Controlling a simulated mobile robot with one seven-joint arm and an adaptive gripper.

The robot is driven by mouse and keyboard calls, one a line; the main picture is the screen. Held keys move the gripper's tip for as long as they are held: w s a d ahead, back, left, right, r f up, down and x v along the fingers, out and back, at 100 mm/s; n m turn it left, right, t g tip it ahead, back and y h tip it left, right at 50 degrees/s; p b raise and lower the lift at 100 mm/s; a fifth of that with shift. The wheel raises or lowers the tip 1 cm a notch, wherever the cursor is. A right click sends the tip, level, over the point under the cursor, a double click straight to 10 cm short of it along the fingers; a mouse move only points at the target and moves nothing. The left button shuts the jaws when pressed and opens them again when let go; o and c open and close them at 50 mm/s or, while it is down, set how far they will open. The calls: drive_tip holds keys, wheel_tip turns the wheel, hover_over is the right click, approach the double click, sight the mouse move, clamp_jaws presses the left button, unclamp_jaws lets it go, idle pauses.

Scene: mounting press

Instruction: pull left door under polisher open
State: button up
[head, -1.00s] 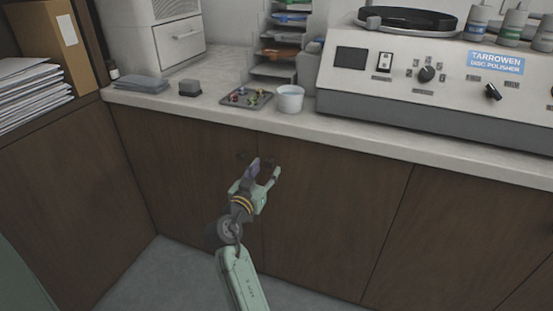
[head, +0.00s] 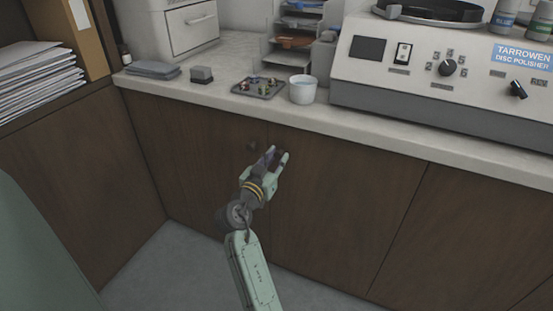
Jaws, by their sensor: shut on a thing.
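The brown wooden door (head: 345,215) below the left part of the disc polisher (head: 440,80) stands flush with the cabinet front and looks closed. My gripper (head: 277,157) is at the upper left corner of this door, just right of the seam with the neighbouring door. It is shut on the door's knob, which the fingers mostly hide. My green arm comes up from the bottom of the head view.
The neighbouring door (head: 190,165) on the left has a small dark knob (head: 252,147) close to my fingers. The pale countertop (head: 220,97) overhangs above, carrying a tray (head: 258,88) and a white cup (head: 303,89). Grey floor (head: 165,265) is clear below.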

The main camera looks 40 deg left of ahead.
clamp_jaws()
drive_tip(key=shift+s, duration=0.1)
idle(0.4)
